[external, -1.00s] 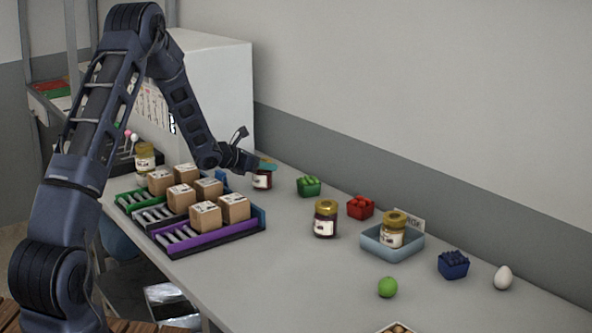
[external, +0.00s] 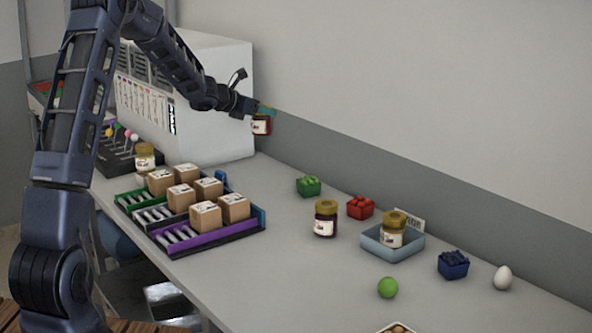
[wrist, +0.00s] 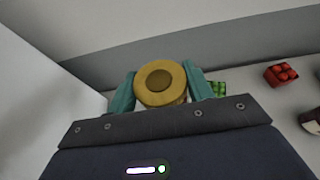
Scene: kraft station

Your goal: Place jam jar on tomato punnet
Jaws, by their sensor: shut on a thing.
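A jam jar with dark red contents and a white label (external: 261,126) is held in the air by my gripper (external: 264,112), well above the table's back edge. In the wrist view its gold lid (wrist: 160,83) sits between the two teal fingers of my gripper (wrist: 161,88), which are shut on it. The tomato punnet (external: 360,208), a small red box with red tomatoes, stands on the table near the wall, to the right of and below the held jar. It also shows at the right in the wrist view (wrist: 281,74). Its top is clear.
A green punnet (external: 308,187) stands left of the tomato punnet. Another jar (external: 326,218) stands in front of it. A blue tray (external: 374,248) holding a jar is to its right. Boxes on roller racks (external: 205,216) fill the left.

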